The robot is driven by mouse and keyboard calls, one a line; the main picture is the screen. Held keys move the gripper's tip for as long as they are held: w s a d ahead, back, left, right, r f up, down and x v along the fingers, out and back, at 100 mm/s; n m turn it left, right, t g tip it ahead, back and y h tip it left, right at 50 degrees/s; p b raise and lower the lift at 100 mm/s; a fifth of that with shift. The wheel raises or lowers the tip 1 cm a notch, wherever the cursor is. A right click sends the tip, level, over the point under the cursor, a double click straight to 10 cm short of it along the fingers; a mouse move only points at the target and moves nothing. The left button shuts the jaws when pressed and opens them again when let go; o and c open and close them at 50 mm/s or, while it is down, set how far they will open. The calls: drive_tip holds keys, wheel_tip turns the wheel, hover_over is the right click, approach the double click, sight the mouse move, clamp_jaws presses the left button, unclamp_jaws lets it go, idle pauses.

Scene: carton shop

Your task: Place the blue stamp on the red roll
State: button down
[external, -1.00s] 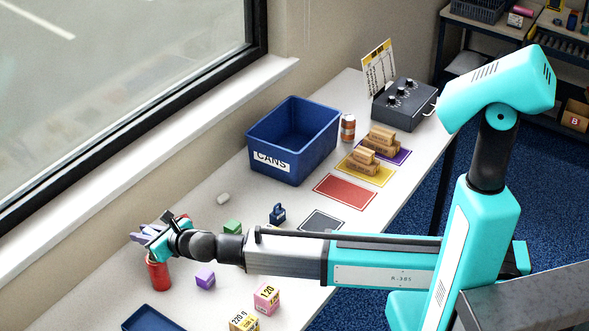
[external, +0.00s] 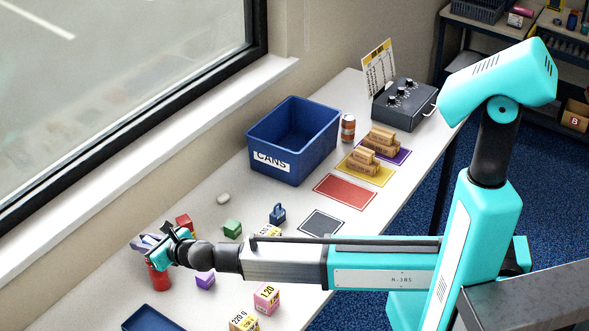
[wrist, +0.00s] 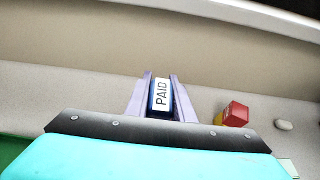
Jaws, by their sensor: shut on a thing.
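My gripper (external: 146,243) is at the left end of the bench, in front of the wall. In the wrist view its two pale purple fingers (wrist: 161,98) are shut on the blue stamp (wrist: 161,96), which has a white "PAID" label. In the external view the stamp is not clear between the fingers. The red roll (external: 158,281) stands upright on the bench, just below my gripper. My gripper covers its top, so I cannot tell if the stamp touches it. The roll is hidden in the wrist view.
A red block (external: 184,221) stands close behind my gripper; it also shows in the wrist view (wrist: 237,112). A green block (external: 232,228), a purple block (external: 205,280) and a blue tray (external: 150,319) are nearby. A blue bin (external: 312,163) stands farther back.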

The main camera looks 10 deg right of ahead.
drive_tip(key=shift+f, duration=0.2)
drive_tip(key=c, duration=1.5)
unclamp_jaws()
drive_tip(key=shift+c, duration=0.2)
drive_tip(key=shift+r, duration=0.2)
drive_tip(key=b+v, duration=0.2)
drive_tip(key=v, duration=1)
drive_tip(key=shift+w, duration=0.1)
